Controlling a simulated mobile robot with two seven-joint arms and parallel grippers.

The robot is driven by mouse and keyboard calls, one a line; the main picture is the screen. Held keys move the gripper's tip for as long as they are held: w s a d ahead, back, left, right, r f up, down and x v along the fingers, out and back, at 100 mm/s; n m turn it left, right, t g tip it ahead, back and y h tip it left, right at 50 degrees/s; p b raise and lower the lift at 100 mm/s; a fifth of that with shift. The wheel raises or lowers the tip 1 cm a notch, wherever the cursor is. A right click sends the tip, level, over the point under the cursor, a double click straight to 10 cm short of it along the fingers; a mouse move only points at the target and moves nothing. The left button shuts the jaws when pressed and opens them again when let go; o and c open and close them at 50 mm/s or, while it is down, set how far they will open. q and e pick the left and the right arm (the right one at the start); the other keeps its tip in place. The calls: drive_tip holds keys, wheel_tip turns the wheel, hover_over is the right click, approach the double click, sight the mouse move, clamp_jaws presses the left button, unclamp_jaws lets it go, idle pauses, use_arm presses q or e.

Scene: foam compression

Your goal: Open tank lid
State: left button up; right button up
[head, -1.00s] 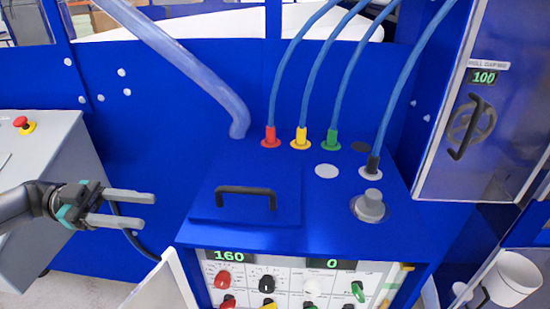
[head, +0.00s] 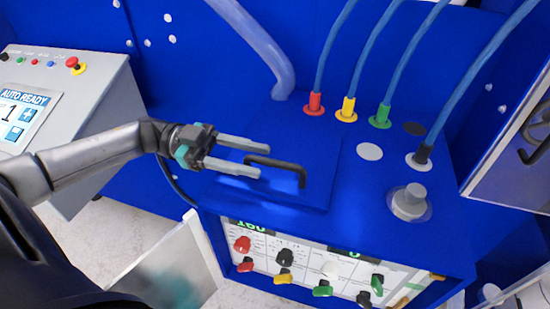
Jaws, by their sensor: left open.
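The tank lid (head: 310,150) is a flat blue square panel on top of the blue machine. It lies closed. Its black bar handle (head: 275,165) stands up from the lid. My left gripper (head: 262,160) is open, its two grey fingers pointing right. The fingertips are at the left end of the handle in the picture; I cannot tell whether they touch it or hover above the lid. My right gripper is not in view.
Red, yellow and green hose fittings (head: 348,109) stand behind the lid, with blue hoses rising. A grey knob (head: 409,202) stands to the right. A control panel with several knobs (head: 285,257) faces front. A grey console (head: 85,95) stands left.

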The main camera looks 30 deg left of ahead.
sight(299, 169)
use_arm(q)
drive_tip(key=shift+x, duration=2.4)
drive_tip(key=shift+a, duration=0.1)
clamp_jaws()
